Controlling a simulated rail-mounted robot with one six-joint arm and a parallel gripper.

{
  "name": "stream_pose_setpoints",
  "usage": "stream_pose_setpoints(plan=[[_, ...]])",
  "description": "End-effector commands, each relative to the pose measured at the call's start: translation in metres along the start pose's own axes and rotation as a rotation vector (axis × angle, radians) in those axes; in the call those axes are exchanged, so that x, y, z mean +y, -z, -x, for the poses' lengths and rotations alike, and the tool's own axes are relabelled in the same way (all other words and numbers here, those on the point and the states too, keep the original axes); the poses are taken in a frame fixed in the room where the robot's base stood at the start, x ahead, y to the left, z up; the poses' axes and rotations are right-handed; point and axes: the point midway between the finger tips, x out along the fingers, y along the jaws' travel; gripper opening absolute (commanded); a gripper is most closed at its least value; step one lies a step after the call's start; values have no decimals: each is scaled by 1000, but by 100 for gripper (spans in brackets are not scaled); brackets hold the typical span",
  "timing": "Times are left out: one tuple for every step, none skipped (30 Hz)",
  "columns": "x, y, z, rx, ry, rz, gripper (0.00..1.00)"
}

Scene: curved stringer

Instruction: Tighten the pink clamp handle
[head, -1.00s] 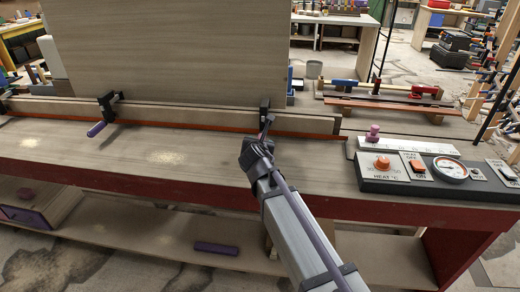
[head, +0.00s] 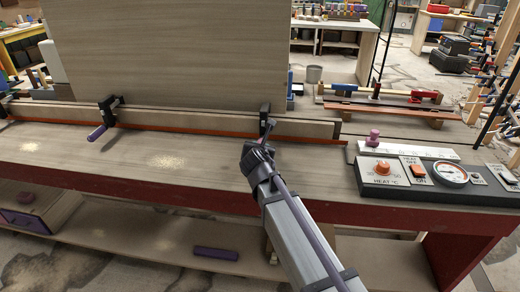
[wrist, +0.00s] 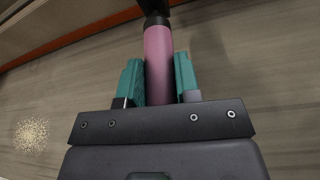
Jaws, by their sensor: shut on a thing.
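The pink clamp handle (wrist: 158,50) shows in the wrist view, running up from between my two teal finger pads to a dark fitting at the top edge. My gripper (wrist: 159,82) is shut on it, one pad on each side. In the head view my gripper (head: 262,147) is at the right-hand black clamp (head: 265,108), which sits on the long wooden strip (head: 200,118). The gripper and wrist hide most of the handle there.
A second clamp with a purple handle (head: 97,133) is farther left on the strip. A control panel (head: 435,180) with an orange knob stands to the right on the bench (head: 150,165). A tall wooden panel (head: 170,50) rises behind the strip. The bench between the clamps is clear.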

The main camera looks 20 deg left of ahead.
Motion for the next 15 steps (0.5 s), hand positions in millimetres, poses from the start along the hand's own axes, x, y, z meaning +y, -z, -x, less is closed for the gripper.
stream_pose_setpoints(plan=[[0, 0, 0, -1, -5, -10, 7], [0, 0, 0, -1, -9, -18, 7], [0, 1, 0, -1, -14, -32, 7], [-1, 1, 0, -1, -19, -44, 7], [-1, 1, 0, -1, -23, -57, 7], [-1, 1, 0, -1, -32, -77, 7], [-2, 1, 0, -1, -39, -94, 7], [-2, 1, 0, -1, -46, -112, 7], [-2, 1, 0, -1, -56, -139, 7], [-2, 2, 0, -1, -65, -159, 7], [-3, 2, 0, -2, -74, -182, 7], [-3, 2, 0, -1, -87, -213, 7], [-3, 2, 0, -2, -98, -237, 7], [-3, 2, 0, -1, -108, -262, 7], [-3, 3, -1, -1, -122, -296, 7]])
